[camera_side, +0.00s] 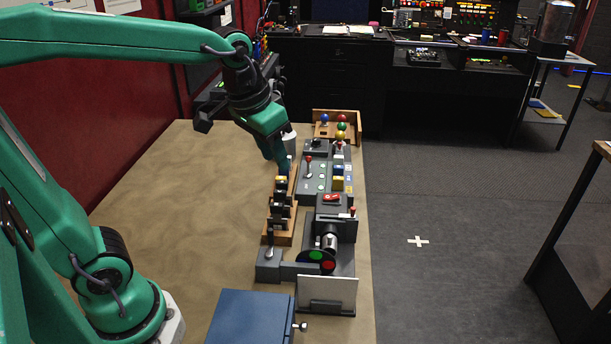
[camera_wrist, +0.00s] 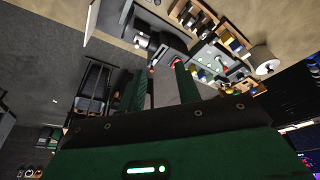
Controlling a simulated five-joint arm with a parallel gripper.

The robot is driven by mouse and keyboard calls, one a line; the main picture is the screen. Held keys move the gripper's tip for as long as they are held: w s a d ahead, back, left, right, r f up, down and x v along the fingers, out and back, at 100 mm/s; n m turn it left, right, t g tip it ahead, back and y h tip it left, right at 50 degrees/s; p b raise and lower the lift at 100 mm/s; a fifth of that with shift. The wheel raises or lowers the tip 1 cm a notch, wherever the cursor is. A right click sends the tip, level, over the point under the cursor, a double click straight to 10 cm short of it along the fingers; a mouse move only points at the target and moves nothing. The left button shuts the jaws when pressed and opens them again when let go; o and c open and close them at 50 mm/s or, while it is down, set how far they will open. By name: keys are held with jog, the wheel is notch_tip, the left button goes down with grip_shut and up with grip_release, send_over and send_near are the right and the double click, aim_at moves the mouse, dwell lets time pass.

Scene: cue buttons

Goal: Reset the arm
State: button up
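My green arm reaches in from the left in the side view and bends down over the table. My gripper (camera_side: 279,166) points down at the far end of a wooden rack of dark switches (camera_side: 281,208). From this angle I cannot tell whether it touches the rack. In the wrist view my gripper (camera_wrist: 160,78) shows two green fingers with a gap between them and nothing held. The panel with a red-knobbed lever (camera_side: 308,171) and colored buttons stands just right of the rack.
A wooden stand with colored balls (camera_side: 339,127) is at the far end. A grey lever box (camera_side: 269,264), a dark unit with red and green discs (camera_side: 328,266) and a blue box (camera_side: 250,318) are nearer. The tan tabletop (camera_side: 180,215) left of the devices is clear.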

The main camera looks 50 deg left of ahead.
jog(key=s+a+f+t, duration=0.1)
jog(key=s+f+t, duration=0.1)
jog(key=s, duration=0.8)
jog(key=shift+a, duration=0.35)
